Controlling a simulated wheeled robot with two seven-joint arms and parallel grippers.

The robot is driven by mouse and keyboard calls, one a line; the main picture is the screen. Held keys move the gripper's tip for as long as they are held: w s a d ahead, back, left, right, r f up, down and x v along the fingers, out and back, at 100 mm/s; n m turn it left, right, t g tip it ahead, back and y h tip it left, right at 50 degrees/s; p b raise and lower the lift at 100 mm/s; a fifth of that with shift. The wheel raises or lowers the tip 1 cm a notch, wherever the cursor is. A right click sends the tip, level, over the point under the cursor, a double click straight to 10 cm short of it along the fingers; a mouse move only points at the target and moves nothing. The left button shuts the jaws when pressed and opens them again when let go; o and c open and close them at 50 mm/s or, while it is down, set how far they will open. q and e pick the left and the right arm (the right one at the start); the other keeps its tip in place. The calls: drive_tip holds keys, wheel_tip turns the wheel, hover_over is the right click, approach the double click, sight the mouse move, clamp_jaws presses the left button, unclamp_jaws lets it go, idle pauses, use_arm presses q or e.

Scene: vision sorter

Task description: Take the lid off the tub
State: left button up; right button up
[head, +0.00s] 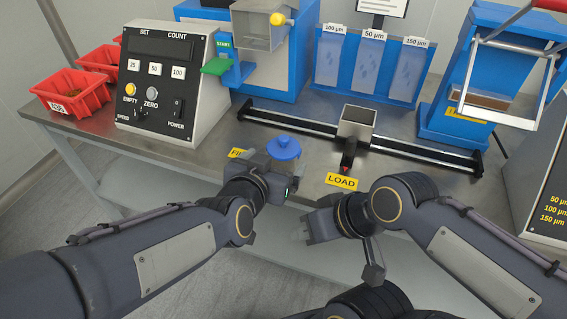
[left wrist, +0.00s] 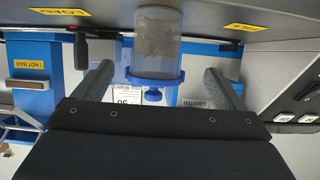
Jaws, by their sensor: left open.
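The blue round lid (head: 283,147) with a knob on top shows just beyond my left gripper (head: 272,165) in the head view. In the left wrist view, which is upside down, the clear tub (left wrist: 158,45) with greyish contents stands on the bench, with the blue lid (left wrist: 150,79) on it. My left gripper (left wrist: 160,88) is open, its two fingers apart on either side of the lid and touching nothing that I can see. In the head view the tub's body is mostly hidden. My right gripper (head: 340,243) is open and empty, in front of the bench edge.
A rail with a small metal carriage (head: 356,125) runs across the bench behind the LOAD label (head: 341,181). The control box (head: 165,85) and red bins (head: 72,92) are at left. A blue rack (head: 368,65) and blue press (head: 480,100) stand at the back.

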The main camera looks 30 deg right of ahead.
sight(284, 137)
use_arm(q)
drive_tip(key=x, duration=0.4)
drive_tip(key=b+x, duration=0.1)
drive_tip(key=x, duration=0.1)
drive_tip(key=shift+s+d+r, duration=0.1)
drive_tip(key=shift+d+r, duration=0.15)
drive_tip(key=shift+d, duration=0.05)
drive_tip(key=shift+r, duration=0.1)
drive_tip(key=c, duration=1.2)
drive_tip(key=shift+r, duration=0.1)
drive_tip(key=shift+r, duration=0.25)
drive_tip(key=r, duration=0.1)
drive_tip(key=r+p, duration=0.2)
drive_tip(key=shift+s+a+r, duration=0.2)
drive_tip(key=shift+s+r, duration=0.1)
drive_tip(key=shift+r, duration=0.1)
drive_tip(key=r+p+v, duration=0.1)
drive_tip(key=p+v, duration=0.1)
drive_tip(key=v, duration=0.3)
drive_tip(key=p+v, duration=0.3)
drive_tip(key=v, duration=0.2)
drive_tip(key=w+r+p+v, duration=0.1)
drive_tip(key=p+v, duration=0.1)
drive_tip(key=v, duration=0.3)
drive_tip(key=shift+s+d+r+p, duration=0.1)
drive_tip(key=shift+s+r+p, duration=0.1)
drive_tip(key=shift+r+p, duration=0.25)
